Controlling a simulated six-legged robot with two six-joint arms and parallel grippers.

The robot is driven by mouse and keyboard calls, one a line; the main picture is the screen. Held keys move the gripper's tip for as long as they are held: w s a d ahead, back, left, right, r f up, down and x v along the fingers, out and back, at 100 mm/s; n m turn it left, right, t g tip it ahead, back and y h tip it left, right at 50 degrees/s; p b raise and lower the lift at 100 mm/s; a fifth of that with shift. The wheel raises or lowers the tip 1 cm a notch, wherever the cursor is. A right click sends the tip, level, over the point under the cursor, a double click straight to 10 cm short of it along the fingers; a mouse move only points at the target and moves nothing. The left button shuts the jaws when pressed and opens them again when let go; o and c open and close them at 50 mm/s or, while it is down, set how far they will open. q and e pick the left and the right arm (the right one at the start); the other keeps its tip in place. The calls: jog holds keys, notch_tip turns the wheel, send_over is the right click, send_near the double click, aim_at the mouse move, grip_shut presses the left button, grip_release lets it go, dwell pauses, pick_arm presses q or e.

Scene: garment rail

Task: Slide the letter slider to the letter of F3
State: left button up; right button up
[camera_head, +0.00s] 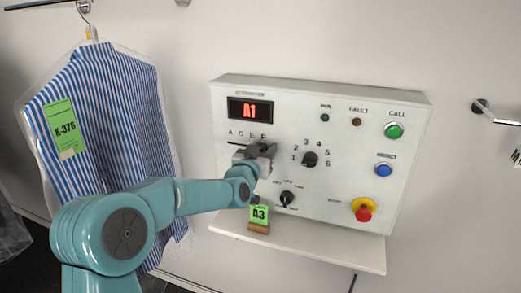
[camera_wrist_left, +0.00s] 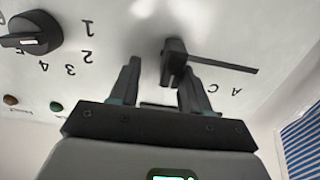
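The letter slider's dark knob (camera_wrist_left: 174,62) sits on a thin dark slot (camera_wrist_left: 225,65) in the left wrist view, with letters A and C printed beside it. My left gripper (camera_head: 262,150) is at the slider row of the white control panel (camera_head: 350,115) and hides most of the slot in the head view. In the left wrist view its two fingers (camera_wrist_left: 162,82) are apart, with the knob between their tips, close to the right finger. I cannot tell whether they touch. The red display (camera_head: 250,110) reads A1. My right gripper is not in view.
A number dial (camera_head: 310,159) and a smaller dial (camera_head: 287,198) lie right of and below the slider. Green (camera_head: 394,131), blue (camera_head: 384,170) and red (camera_head: 363,210) buttons line the panel's right side. A shelf (camera_head: 320,247) juts out below. A bagged striped shirt (camera_head: 110,120) hangs left.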

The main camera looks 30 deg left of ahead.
pick_arm(q)
jog(key=shift+s+a+r, duration=0.15)
jog(key=shift+s+a, duration=0.1)
jog(key=shift+a, duration=0.05)
jog(key=b+v, duration=0.5)
jog(key=v, duration=1.1)
jog(key=shift+d, duration=0.2)
jog(key=shift+s, duration=0.15)
